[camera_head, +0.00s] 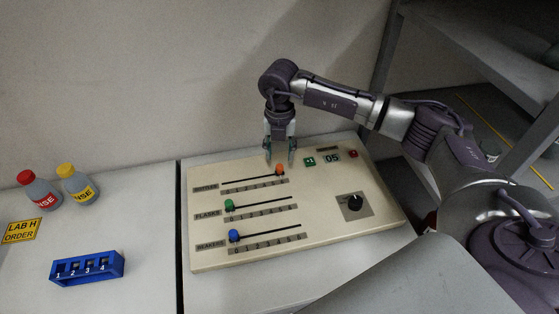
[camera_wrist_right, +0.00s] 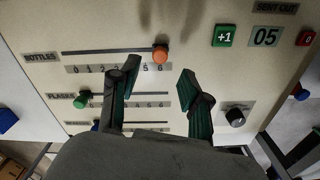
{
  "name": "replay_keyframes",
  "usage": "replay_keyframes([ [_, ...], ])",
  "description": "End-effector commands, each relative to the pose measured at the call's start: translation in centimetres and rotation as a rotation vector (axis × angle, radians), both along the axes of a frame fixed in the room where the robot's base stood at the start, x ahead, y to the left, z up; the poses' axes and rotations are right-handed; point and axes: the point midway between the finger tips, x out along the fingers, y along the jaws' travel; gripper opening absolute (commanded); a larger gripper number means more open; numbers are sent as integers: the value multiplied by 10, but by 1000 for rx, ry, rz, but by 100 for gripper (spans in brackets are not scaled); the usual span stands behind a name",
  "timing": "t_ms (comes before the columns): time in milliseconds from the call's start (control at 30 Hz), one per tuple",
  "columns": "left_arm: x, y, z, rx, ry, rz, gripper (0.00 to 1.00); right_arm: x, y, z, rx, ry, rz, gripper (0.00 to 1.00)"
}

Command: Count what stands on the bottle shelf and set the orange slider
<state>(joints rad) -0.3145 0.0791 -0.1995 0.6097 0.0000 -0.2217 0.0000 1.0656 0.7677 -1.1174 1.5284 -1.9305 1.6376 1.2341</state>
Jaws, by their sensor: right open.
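The orange slider (camera_head: 280,171) is on the top row of the cream panel (camera_head: 330,238), labelled BOTTLES. It stands at the right end of its slot, by the 6 in the right wrist view (camera_wrist_right: 160,53). My right gripper (camera_head: 280,158) is open and points down just behind the orange slider in the head view. Its two fingers also show in the right wrist view (camera_wrist_right: 158,76), apart and empty. Two grey bottles, one red-capped (camera_head: 40,192) and one yellow-capped (camera_head: 77,186), stand on the left bench. I cannot make out a bottle shelf. My left gripper is not in view.
A green slider (camera_head: 229,205) and a blue slider (camera_head: 234,236) sit at the left of lower rows. The panel has a green +1 button (camera_head: 309,161), a display reading 05 (camera_head: 332,158), a red button (camera_head: 353,154) and a black knob (camera_head: 354,203). A blue numbered rack (camera_head: 88,270) is left.

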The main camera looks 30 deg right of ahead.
Motion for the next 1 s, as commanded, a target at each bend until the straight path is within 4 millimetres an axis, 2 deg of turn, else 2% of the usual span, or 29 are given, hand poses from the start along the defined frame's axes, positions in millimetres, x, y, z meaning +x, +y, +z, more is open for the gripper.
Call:
replay_keyframes([
  [100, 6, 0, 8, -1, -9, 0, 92, -1, 0, -22, 0, 4, 0, 47],
  [300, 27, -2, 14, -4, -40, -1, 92, 0, 0, -48, 0, 2, 0, 47],
  [467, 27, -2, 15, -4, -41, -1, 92, 0, 0, -56, 1, -1, 0, 47],
  [700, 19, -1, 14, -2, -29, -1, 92, 0, 0, -57, 1, -1, 1, 47],
  [767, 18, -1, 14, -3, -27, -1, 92, 0, 0, -57, 1, -1, 0, 39],
  [1000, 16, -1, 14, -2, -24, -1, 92, 0, 0, -56, 1, -1, 0, 0],
])
